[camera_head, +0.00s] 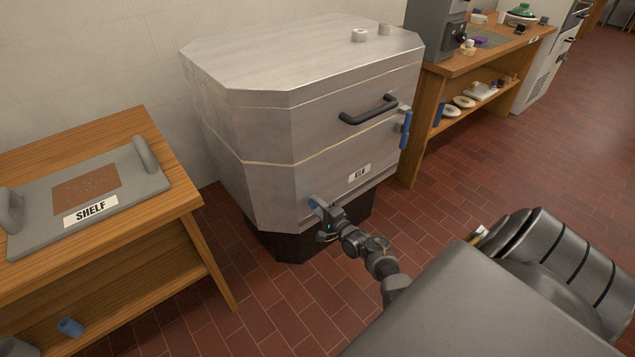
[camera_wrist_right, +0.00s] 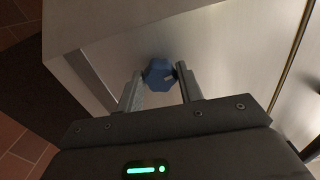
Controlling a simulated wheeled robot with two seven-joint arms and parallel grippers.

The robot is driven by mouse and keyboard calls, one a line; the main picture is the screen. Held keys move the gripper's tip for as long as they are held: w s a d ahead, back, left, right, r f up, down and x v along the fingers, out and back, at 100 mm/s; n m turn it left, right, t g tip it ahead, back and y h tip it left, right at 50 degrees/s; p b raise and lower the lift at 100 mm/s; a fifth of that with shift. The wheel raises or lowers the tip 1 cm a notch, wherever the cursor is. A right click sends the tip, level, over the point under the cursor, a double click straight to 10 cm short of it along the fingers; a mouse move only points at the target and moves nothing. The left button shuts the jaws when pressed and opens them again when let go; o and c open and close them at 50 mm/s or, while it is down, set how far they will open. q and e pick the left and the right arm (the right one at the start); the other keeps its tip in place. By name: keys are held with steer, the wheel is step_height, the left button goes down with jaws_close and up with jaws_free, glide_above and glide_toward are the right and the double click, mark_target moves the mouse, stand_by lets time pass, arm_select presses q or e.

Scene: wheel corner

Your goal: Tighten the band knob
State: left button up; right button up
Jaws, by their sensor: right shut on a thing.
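The band knob is a small blue lobed knob (camera_wrist_right: 160,73) on the metal side of the kiln, low on its front in the head view (camera_head: 314,202). My right gripper (camera_head: 322,207) reaches it from the lower right and is shut on it. In the right wrist view the two fingertips (camera_wrist_right: 160,76) touch the knob on either side. The kiln (camera_head: 330,150) is a grey metal box with a closed lid, a black handle and a label on its front. My left gripper is not in view.
A blue latch (camera_head: 406,128) sits at the kiln's right edge. A wooden table (camera_head: 150,235) with a grey board marked SHELF (camera_head: 130,175) stands at the left. A wooden bench (camera_head: 490,55) with several items stands behind at the right. The tiled floor in front is mostly clear.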

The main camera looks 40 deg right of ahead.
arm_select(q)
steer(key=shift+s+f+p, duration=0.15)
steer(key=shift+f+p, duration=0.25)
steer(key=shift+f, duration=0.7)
arm_select(e)
steer(key=shift+m, duration=1.2)
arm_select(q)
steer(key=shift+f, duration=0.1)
arm_select(e)
steer(key=shift+s+f, duration=0.1)
steer(key=o, duration=1)
steer(key=shift+d, duration=0.1)
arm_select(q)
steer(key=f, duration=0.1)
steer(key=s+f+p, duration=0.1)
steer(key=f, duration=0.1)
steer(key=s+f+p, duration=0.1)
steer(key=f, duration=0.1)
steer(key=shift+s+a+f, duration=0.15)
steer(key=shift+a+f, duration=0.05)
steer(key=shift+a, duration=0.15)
arm_select(e)
steer(key=s, duration=1)
steer(key=shift+s+a, duration=0.2)
steer(key=shift+s, duration=0.15)
